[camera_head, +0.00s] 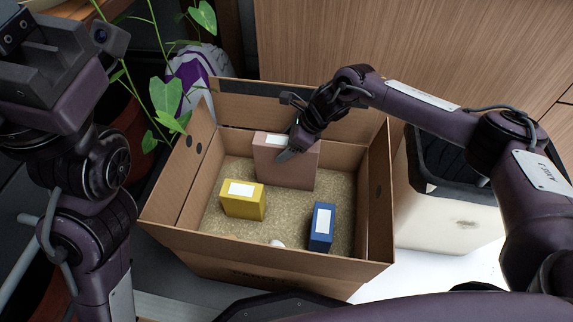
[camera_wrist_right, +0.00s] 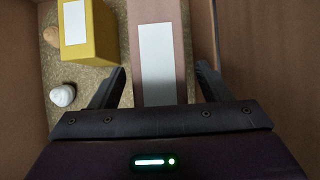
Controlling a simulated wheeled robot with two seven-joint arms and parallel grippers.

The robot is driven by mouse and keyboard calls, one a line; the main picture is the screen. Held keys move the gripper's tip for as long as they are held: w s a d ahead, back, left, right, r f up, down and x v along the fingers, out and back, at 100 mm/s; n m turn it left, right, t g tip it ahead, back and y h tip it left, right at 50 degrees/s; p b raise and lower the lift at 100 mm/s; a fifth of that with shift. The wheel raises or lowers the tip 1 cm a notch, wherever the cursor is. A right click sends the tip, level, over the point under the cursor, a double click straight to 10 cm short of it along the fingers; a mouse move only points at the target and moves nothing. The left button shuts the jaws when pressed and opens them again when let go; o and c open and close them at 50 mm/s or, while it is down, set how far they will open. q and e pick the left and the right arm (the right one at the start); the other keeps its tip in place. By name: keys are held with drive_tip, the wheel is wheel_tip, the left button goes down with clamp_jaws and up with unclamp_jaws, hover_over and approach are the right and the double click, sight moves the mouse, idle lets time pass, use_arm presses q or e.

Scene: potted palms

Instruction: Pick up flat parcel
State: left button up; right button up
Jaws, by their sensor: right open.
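The flat parcel (camera_head: 292,174) is a pinkish-brown box with a white label, standing upright at the back of the sand-coloured floor inside an open cardboard box (camera_head: 262,246). My right gripper (camera_head: 288,147) reaches down to its top from the upper right. In the right wrist view the parcel (camera_wrist_right: 158,60) lies between the two open fingers of the gripper (camera_wrist_right: 160,75), with a gap showing on each side. My left arm stands folded at the left edge; its fingers do not show.
A yellow parcel (camera_head: 243,205) and a blue parcel (camera_head: 321,230) stand in front of the flat one. A small white object (camera_head: 277,243) lies near the front wall. A pale planter (camera_head: 450,215) stands right of the box, and a green plant (camera_head: 166,97) grows on the left.

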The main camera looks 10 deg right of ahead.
drive_tip(key=shift+r, duration=0.1)
clamp_jaws()
idle(0.3)
